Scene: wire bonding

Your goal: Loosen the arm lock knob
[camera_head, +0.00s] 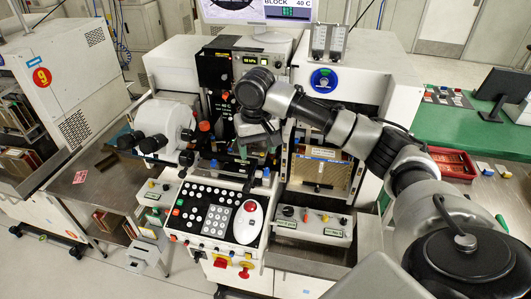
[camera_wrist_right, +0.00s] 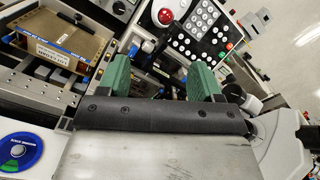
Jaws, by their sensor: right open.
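My right gripper (camera_head: 259,148) hangs in front of the white bonding machine (camera_head: 365,100), above the control panel. In the right wrist view its two green fingers (camera_wrist_right: 161,78) stand wide apart, and I see nothing held between them. I cannot tell for certain which part is the arm lock knob. A red knob (camera_head: 204,126) sits on the machine's front, left of the gripper. My left gripper is not in view.
A keypad panel (camera_head: 205,210) with a red-topped white trackball (camera_head: 249,216) lies below the gripper. A monitor (camera_head: 262,12) stands behind.

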